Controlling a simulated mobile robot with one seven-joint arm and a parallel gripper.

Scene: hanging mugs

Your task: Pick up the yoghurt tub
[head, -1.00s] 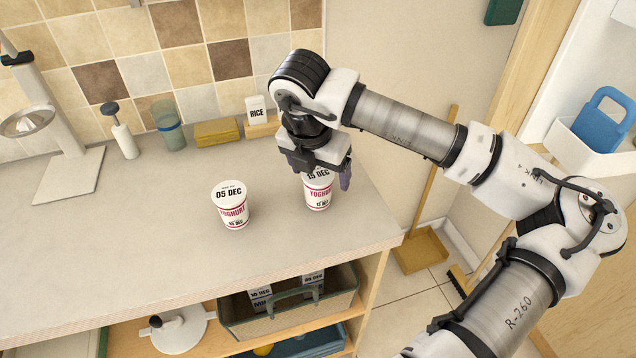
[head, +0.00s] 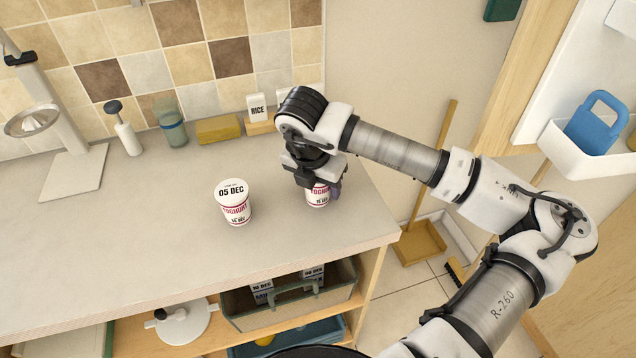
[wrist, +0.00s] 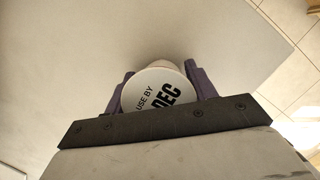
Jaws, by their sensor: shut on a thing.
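The left tub (head: 234,204) has a lid reading 05 DEC and stands apart from my gripper. The right tub (head: 318,197) is under my gripper (head: 318,186), which hides its lid in the head view. In the wrist view its lid (wrist: 158,92) shows "USE BY" and "DEC", with part of the date hidden. The purple fingers of my gripper (wrist: 160,88) are on both sides of this tub and shut on it. It appears upright, on or very near the counter.
The counter (head: 120,245) is clear in front of the tubs. At the back stand a rice box (head: 257,106), a yellow sponge-like block (head: 218,129), a glass (head: 172,130) and a pump bottle (head: 123,135). A crate (head: 245,316) sits on the shelf below.

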